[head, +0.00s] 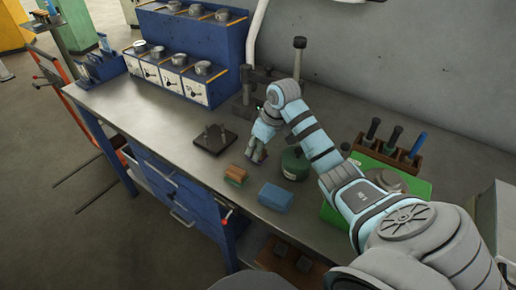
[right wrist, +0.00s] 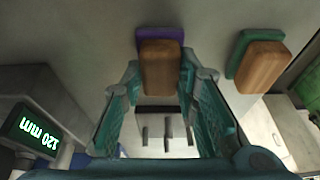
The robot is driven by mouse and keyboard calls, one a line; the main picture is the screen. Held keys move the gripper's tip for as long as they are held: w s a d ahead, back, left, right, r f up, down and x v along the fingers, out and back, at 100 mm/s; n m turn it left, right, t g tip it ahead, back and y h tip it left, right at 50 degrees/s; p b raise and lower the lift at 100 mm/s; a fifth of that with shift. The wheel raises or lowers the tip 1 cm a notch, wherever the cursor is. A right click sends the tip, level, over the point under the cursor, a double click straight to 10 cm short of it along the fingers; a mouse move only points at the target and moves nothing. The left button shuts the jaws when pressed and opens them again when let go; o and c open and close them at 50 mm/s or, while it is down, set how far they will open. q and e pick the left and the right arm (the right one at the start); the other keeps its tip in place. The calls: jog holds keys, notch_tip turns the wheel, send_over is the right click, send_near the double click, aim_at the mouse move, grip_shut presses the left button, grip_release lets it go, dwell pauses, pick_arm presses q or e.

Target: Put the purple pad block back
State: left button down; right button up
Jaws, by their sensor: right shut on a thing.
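The purple pad block (right wrist: 160,66) is a wooden block with a purple pad along one side. In the right wrist view it sits between the fingertips of my right gripper (right wrist: 158,85), which is shut on it. In the head view my right gripper (head: 257,154) points down over the bench, behind the green pad block (head: 236,175). The fingers mostly hide the purple pad block there. The green pad block, wood with a green pad, also shows at the upper right of the right wrist view (right wrist: 258,62). My left gripper is not in view.
A dark plate with upright pegs (head: 214,140) stands left of my right gripper. A blue block (head: 276,197) lies nearer the front edge. A round green container (head: 294,165) stands to the right. A display reading 120 mm (right wrist: 40,131) shows in the right wrist view.

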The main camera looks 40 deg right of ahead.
aim_at(265, 158)
jog(key=shift+f, duration=0.1)
jog(key=o, duration=1.1)
jog(key=p+v, duration=0.3)
jog(key=v, duration=0.9)
